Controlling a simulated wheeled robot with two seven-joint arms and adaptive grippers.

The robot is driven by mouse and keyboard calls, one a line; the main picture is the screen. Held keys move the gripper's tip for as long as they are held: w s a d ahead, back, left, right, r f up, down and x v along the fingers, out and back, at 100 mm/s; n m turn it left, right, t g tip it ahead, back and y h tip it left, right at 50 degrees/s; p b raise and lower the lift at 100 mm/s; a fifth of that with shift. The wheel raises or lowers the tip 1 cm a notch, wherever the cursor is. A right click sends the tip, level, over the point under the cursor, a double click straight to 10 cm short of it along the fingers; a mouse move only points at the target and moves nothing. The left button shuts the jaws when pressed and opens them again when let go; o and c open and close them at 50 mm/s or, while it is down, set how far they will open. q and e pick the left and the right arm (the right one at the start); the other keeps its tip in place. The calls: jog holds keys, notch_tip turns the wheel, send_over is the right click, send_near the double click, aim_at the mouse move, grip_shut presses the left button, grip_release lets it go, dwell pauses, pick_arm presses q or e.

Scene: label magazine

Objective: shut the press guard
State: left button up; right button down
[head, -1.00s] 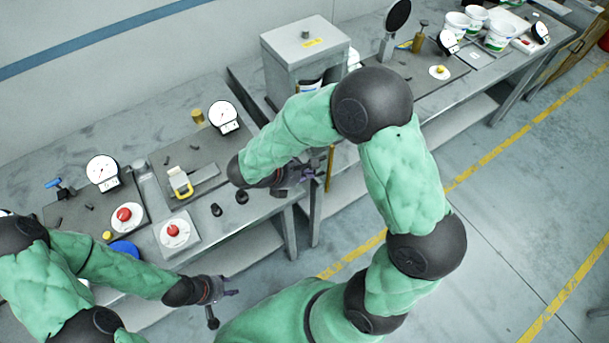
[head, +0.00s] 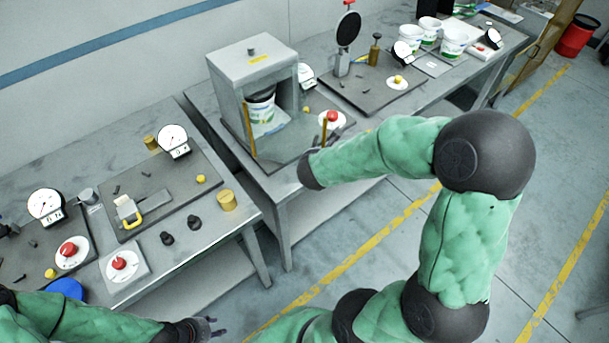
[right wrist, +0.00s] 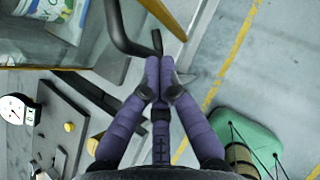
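The press (head: 248,70) is a grey box with a transparent guard (head: 285,140) at its front and a white bucket (head: 262,112) inside. The guard's yellow free edge (head: 323,130) stands out from the box, so the guard is part open. In the right wrist view, my right gripper (right wrist: 158,62) has its fingers together at a black bent handle (right wrist: 124,40) by the guard. I cannot tell whether the fingers hold it. In the head view, my forearm hides this gripper. My left gripper (head: 214,327) is low at the bottom edge, its fingertips apart and empty.
The left bench carries dials (head: 173,140), red buttons (head: 119,264) and a yellow-handled fixture (head: 130,212). A red button (head: 332,117) stands right of the press. White buckets (head: 454,40) stand at the back right. The floor (head: 370,232) in front is clear.

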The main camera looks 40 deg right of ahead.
jog(key=w+d+n+t+y+p, duration=0.2)
jog(key=w+d+n+y+p, duration=0.3)
jog(key=w+d, duration=1)
jog(key=shift+w+d+n+y, duration=0.2)
jog(key=shift+w+n+y, duration=0.2)
jog(key=shift+w+n, duration=0.85)
jog(key=shift+s+n, duration=0.25)
jog(key=shift+s, duration=0.05)
